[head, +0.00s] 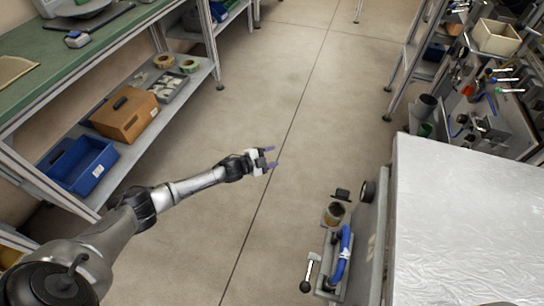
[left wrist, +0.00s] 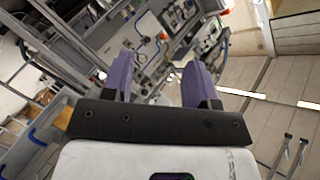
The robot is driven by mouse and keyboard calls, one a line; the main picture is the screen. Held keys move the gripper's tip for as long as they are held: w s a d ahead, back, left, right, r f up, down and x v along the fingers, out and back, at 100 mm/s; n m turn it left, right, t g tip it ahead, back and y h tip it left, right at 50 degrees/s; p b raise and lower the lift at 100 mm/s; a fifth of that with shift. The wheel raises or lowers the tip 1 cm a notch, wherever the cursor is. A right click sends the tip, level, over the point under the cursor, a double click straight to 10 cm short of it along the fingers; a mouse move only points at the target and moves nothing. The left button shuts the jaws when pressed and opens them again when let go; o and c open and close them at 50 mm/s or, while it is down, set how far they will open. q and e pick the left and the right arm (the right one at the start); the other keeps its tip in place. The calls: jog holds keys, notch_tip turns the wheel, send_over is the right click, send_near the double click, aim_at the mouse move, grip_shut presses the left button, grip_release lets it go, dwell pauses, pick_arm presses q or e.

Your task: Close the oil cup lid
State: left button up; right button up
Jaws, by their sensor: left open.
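The oil cup (head: 334,214) is a small amber-brown cup on the side of the machine with the blue hose, in the lower middle of the head view. Its dark lid (head: 342,194) shows just behind the cup and looks raised off the mouth. My left gripper (head: 271,157) is open and empty in the air over the floor, up and to the left of the cup. Its two purple fingers also show apart in the left wrist view (left wrist: 158,64), with nothing between them. I cannot make out the cup in that view. My right gripper is not in view.
A blue hose (head: 342,258) and a lever with a black knob (head: 306,286) sit just below the cup. A dark round knob (head: 367,192) is to its right, beside the silver-covered block (head: 470,215). A shelf with a blue bin (head: 84,166) stands left. The floor between is clear.

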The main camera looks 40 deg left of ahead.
pick_arm(q)
jog(key=shift+a+f+y, duration=0.3)
jog(key=shift+r, duration=0.1)
dwell(0.3)
